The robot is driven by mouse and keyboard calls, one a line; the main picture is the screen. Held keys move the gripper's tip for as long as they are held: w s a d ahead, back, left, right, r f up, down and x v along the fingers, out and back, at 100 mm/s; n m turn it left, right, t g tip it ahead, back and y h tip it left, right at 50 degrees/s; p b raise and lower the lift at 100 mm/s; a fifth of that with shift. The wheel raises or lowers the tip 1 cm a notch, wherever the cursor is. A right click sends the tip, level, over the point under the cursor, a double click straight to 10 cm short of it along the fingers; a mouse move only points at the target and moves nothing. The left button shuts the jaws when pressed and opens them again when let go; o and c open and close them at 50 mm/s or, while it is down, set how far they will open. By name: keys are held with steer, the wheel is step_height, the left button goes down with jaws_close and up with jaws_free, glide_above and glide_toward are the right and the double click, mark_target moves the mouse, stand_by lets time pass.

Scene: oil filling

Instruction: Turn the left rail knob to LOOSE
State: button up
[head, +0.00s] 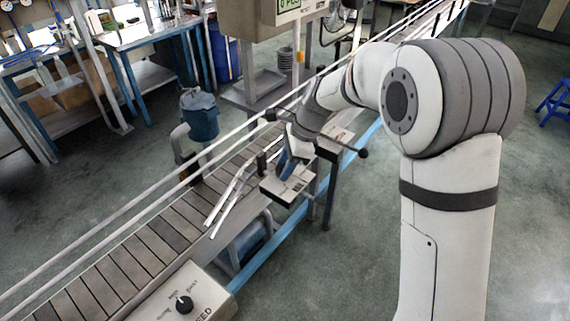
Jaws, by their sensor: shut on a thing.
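My gripper (287,170) reaches down over the near side of the conveyor, at a small pale-topped control box (270,187) with dark marks on its top. Its jaws are shut on the left rail knob, which the fingers and wrist hide. The knob's pointer and the box's lettering are too small or covered to read, so its setting cannot be told. A second pale plate (341,134) lies behind and to the right, partly hidden by my wrist.
The slatted conveyor (135,247) runs diagonally, with pale rails along it. A feed box with a black knob (184,304) stands at the front. Dark round ends (363,153) project beside my wrist.

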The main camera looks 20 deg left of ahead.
steer(key=shift+c, duration=1.4)
steer(key=shift+n, duration=0.4)
steer(key=n+p, duration=0.1)
steer(key=n+g+p, duration=0.1)
steer(key=n, duration=0.1)
steer(key=shift+w+a+r+n+g+h, duration=0.1)
steer(key=shift+a+n+g+h, duration=0.05)
steer(key=shift+n+g+h, duration=0.15)
steer(key=n+p, duration=0.1)
steer(key=n, duration=0.1)
steer(key=n+g+h, duration=0.1)
steer(key=n, duration=0.1)
steer(key=shift+w+a+n+h+p, duration=0.1)
steer(key=shift+n+h+p, duration=0.2)
steer(key=shift+p, duration=0.05)
steer(key=n+h, duration=0.1)
steer(key=n, duration=0.3)
steer(key=shift+a+n+h+p, duration=0.1)
steer(key=shift+n+h+p, duration=0.2)
steer(key=shift+h+p, duration=0.1)
steer(key=shift+a+n+h, duration=0.1)
steer(key=shift+n+h, duration=0.7)
steer(key=shift+n, duration=1.3)
